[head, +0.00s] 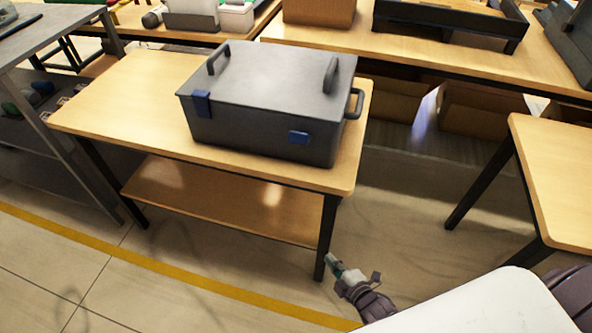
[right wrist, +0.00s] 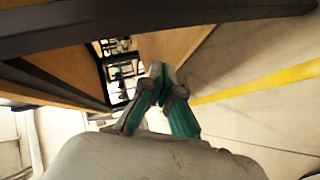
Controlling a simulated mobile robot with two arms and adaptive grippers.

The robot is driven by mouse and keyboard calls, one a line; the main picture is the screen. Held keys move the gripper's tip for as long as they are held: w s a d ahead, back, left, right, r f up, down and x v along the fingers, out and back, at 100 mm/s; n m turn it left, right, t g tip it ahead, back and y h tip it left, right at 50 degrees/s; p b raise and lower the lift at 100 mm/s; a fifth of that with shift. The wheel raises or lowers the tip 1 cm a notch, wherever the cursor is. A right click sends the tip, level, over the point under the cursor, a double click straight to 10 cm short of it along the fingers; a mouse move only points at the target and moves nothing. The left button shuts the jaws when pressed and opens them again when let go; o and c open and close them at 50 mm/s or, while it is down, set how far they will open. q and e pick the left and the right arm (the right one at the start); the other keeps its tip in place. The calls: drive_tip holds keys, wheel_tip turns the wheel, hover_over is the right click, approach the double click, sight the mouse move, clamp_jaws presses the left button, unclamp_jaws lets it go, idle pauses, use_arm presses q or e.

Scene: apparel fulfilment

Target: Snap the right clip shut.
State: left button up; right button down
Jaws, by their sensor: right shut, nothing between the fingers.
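A dark grey lidded case (head: 265,115) sits on the wooden table with its lid down. Its left clip (head: 202,103), dark blue, lies upright across the lid's front edge. Its right clip (head: 299,137), also blue, sits lower on the front wall, below the lid's edge; its exact angle is hard to tell. My right gripper (head: 333,262) is shut and empty, low beside the table's front right leg, well below and apart from the right clip. Its teal fingers also show in the right wrist view (right wrist: 160,75). My left gripper is not in view.
The table (head: 115,105) has a lower shelf (head: 220,200) and dark legs. Another table (head: 560,170) stands at the right, with clear floor between them. A grey shelf unit is at the left. A long bench (head: 440,55) with boxes runs behind.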

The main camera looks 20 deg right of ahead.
sight(301, 135)
drive_tip(key=w+a+r+n+t+y+b, duration=0.1)
drive_tip(key=w+r+n+t+y+b, duration=0.1)
drive_tip(key=w+r+n+t, duration=0.3)
drive_tip(key=a+r+n+y+b, duration=0.1)
drive_tip(key=r+n+b, duration=0.15)
drive_tip(key=r, duration=0.35)
use_arm(q)
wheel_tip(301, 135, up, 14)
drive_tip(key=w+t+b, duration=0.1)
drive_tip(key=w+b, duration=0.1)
drive_tip(key=b, duration=0.2)
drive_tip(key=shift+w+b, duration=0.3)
use_arm(e)
wheel_tip(301, 135, up, 15)
drive_tip(key=s+a+n+t+y, duration=0.2)
drive_tip(key=n+y, duration=0.5)
drive_tip(key=n, duration=0.4)
drive_tip(key=shift+s+t+y, duration=0.35)
drive_tip(key=shift+t+y, duration=0.05)
drive_tip(key=shift+t, duration=0.4)
drive_tip(key=shift+a, duration=0.1)
